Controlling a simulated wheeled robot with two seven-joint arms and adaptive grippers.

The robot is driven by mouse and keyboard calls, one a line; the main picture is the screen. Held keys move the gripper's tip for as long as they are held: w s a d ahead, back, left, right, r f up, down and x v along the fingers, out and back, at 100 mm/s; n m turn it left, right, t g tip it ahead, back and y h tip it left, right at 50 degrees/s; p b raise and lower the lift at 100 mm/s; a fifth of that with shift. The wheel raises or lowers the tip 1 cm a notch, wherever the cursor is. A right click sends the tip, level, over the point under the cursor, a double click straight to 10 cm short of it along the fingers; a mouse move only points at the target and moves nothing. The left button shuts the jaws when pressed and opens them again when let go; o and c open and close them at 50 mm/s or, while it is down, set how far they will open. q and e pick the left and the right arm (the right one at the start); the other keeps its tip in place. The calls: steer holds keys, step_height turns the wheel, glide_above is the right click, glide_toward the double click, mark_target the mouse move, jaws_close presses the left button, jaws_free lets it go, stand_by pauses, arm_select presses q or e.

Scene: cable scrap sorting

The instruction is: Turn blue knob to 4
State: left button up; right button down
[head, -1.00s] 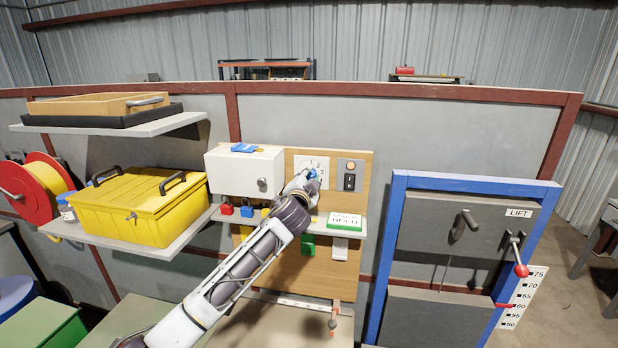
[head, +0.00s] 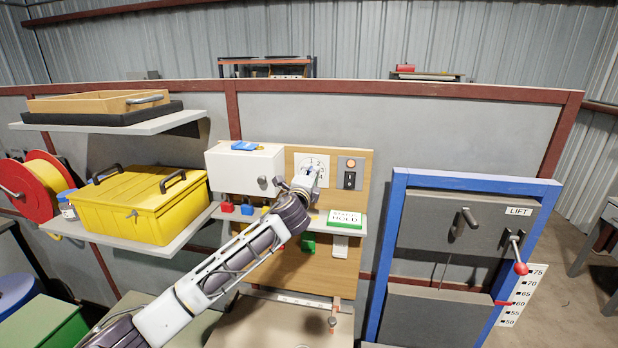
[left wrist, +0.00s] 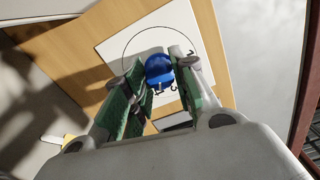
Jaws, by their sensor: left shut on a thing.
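The blue knob (left wrist: 159,68) sits on that plate in the left wrist view. The knob has a small pale mark on its lower edge, near a partly covered digit. My left gripper (head: 311,174) is at the dial, and its green-padded fingers (left wrist: 162,78) are shut on the knob from both sides. In the head view the gripper hides most of the knob, so the exact number it points to cannot be told. My right gripper is not in view.
A switch plate (head: 350,173) is just right of the dial. A white box (head: 232,168) hangs to the left, above red and blue padlocks. A green-and-white sign (head: 346,219) stands on the narrow shelf below. A blue-framed lift door (head: 398,240) is at right.

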arm_select(q)
steer(key=shift+d+f+m, duration=0.1)
steer(key=shift+f+m, duration=0.05)
steer(key=shift+m, duration=0.35)
steer(key=o, duration=1)
steer(key=shift+o, duration=0.2)
steer(key=shift+s, duration=0.1)
steer(key=s+a, duration=0.2)
steer(key=s, duration=0.9)
steer(key=shift+s+a, duration=0.2)
steer(key=shift+s, duration=0.1)
